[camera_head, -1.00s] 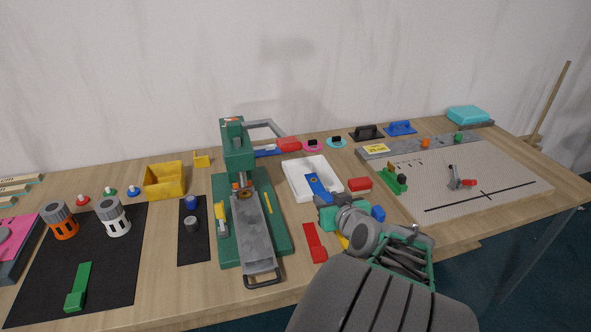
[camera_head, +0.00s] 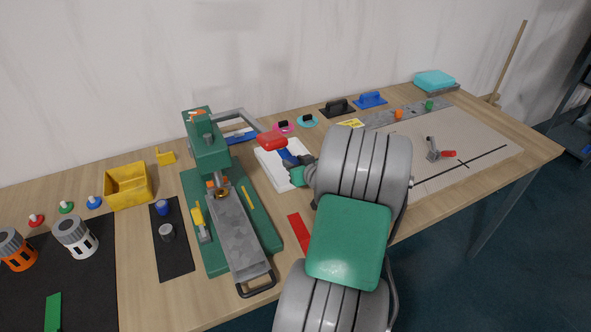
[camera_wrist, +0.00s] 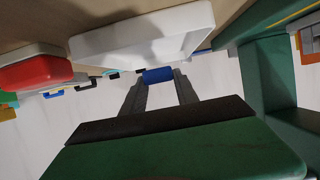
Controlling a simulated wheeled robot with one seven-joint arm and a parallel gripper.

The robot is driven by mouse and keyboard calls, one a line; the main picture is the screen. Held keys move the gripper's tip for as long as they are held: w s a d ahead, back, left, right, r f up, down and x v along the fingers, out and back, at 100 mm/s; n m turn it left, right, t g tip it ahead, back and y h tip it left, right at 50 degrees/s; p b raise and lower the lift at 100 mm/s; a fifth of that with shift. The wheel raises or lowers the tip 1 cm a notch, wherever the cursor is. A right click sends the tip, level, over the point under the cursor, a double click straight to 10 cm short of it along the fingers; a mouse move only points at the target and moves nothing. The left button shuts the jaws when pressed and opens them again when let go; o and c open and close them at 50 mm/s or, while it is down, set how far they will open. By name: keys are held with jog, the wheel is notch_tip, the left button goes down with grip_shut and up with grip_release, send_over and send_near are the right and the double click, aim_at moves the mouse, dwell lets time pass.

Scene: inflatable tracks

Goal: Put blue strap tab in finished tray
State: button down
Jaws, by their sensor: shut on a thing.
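The blue strap tab (camera_head: 288,158) is held between the fingers of my gripper (camera_head: 297,166). In the head view it overlaps the right part of the white tray (camera_head: 268,172). I cannot tell from there how high above the tray it is. In the wrist view the blue tab (camera_wrist: 158,75) shows between the fingertips of my gripper (camera_wrist: 160,82), with the white tray (camera_wrist: 145,38) beside it at the top of the picture.
The green press (camera_head: 208,150) stands left of the tray, its red-knobbed lever (camera_head: 272,141) reaching over the tray's back edge. A red strap (camera_head: 299,232) lies in front. A yellow bin (camera_head: 129,186) is further left. The pegboard (camera_head: 470,140) is at right.

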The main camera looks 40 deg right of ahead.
jog(key=f, duration=0.1)
jog(key=d+f, duration=0.1)
jog(key=f, duration=0.1)
jog(key=w+f+p, duration=0.1)
jog(key=shift+d+f, duration=0.15)
jog(key=shift+f, duration=0.1)
jog(key=shift+f+b, duration=0.35)
jog(key=shift+f, duration=0.1)
jog(key=c, duration=0.9)
grip_release()
jog(key=shift+r, duration=0.1)
jog(key=shift+r+p, duration=0.2)
jog(key=shift+p, duration=0.15)
jog(key=shift+s, duration=0.45)
jog(key=b+v, duration=0.1)
jog(key=v, duration=1)
jog(key=shift+s+a+r+b, duration=0.1)
jog(key=shift+a+b, duration=0.15)
jog(key=shift+b, duration=0.05)
